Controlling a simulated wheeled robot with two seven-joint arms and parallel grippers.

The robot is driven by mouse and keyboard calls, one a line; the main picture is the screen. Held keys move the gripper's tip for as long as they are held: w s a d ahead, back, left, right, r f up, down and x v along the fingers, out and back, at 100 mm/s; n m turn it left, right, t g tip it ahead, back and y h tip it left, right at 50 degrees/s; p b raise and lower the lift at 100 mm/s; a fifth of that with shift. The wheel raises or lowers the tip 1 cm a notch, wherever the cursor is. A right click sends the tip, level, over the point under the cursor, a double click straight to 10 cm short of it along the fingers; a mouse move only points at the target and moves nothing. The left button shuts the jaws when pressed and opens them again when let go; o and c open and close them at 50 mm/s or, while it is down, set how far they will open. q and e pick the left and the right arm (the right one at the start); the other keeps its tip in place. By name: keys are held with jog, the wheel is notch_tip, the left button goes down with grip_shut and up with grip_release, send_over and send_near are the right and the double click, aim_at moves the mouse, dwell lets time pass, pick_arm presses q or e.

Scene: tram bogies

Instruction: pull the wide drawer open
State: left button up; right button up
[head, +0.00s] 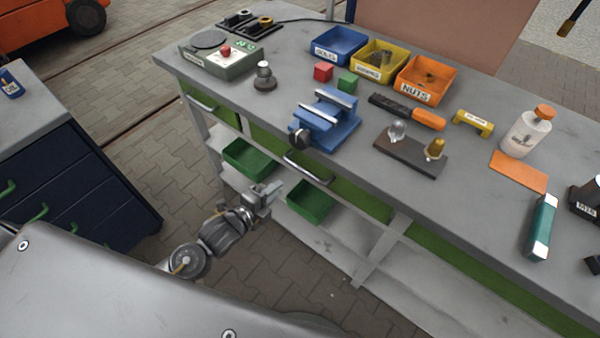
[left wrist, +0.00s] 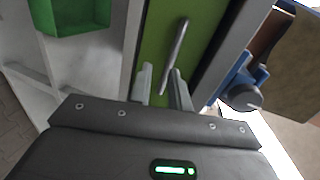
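The wide drawer (head: 350,188) has a green front under the workbench top and looks closed. Its metal bar handle (head: 306,168) sticks out below the blue vise. My left gripper (head: 272,191) is in front of and below the handle, apart from it in the head view. My right gripper is in neither view.
A narrower green drawer with its own handle (head: 203,103) is at the bench's left end. Green bins (head: 248,158) stand on the lower shelf. The blue vise (head: 325,122) overhangs the bench edge above the handle. A dark cabinet (head: 75,180) stands left; the floor between is clear.

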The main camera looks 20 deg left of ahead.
aim_at(300, 167)
pick_arm(q)
jog(key=shift+m, duration=0.4)
jog(key=x, duration=0.3)
jog(key=r+x, duration=0.1)
jog(key=x, duration=0.3)
jog(key=d+r+p+x, duration=0.1)
jog(key=x, duration=0.2)
jog(key=shift+w+d+r, duration=0.1)
jog(key=shift+w, duration=0.2)
grip_shut()
